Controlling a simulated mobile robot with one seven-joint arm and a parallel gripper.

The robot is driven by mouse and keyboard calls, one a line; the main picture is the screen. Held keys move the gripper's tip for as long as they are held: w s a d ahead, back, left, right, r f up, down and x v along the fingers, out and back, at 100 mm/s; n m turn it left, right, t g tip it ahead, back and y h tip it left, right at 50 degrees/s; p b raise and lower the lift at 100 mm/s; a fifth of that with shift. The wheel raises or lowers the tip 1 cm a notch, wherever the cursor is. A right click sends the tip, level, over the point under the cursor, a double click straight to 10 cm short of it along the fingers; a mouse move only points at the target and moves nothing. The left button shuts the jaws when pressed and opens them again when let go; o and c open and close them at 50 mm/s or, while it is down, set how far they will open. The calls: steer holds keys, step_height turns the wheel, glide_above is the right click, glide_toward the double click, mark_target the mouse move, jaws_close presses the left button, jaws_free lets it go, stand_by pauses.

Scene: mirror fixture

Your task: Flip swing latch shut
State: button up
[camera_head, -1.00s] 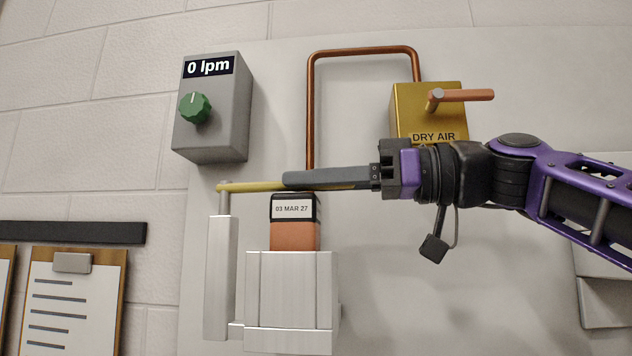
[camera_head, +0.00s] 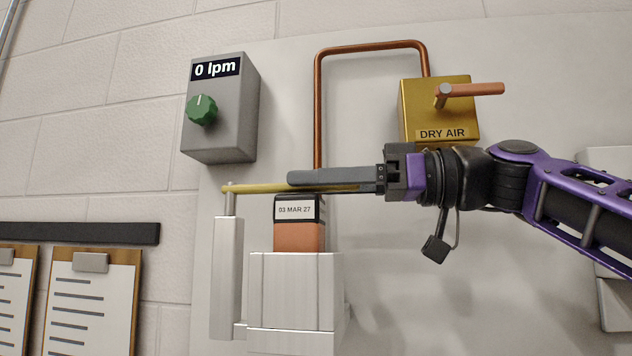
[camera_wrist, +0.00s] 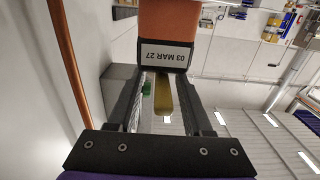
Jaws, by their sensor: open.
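The swing latch is a yellow bar (camera_head: 258,188) on a thin pin atop a pale post (camera_head: 227,275). It lies about level, reaching right above the block labelled 03 MAR 27 (camera_head: 295,209), which sits in a pale metal holder (camera_head: 292,300). My gripper (camera_head: 293,183) comes from the right with its fingers along the bar's right part; the lower finger is mostly hidden. In the wrist view the yellow bar (camera_wrist: 161,95) lies between the open fingers of my gripper (camera_wrist: 162,82), with gaps beside it. The labelled block (camera_wrist: 166,56) is just beyond the fingertips. Contact with the bar is unclear.
A grey box with a green knob (camera_head: 202,110) reads 0 lpm at upper left. A copper pipe (camera_head: 318,110) runs behind the fingers to the DRY AIR valve (camera_head: 420,105), close above my gripper. Clipboards (camera_head: 90,300) hang at lower left.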

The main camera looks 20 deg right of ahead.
steer(key=v, duration=0.7)
steer(key=shift+d, duration=0.25)
stand_by(0.4)
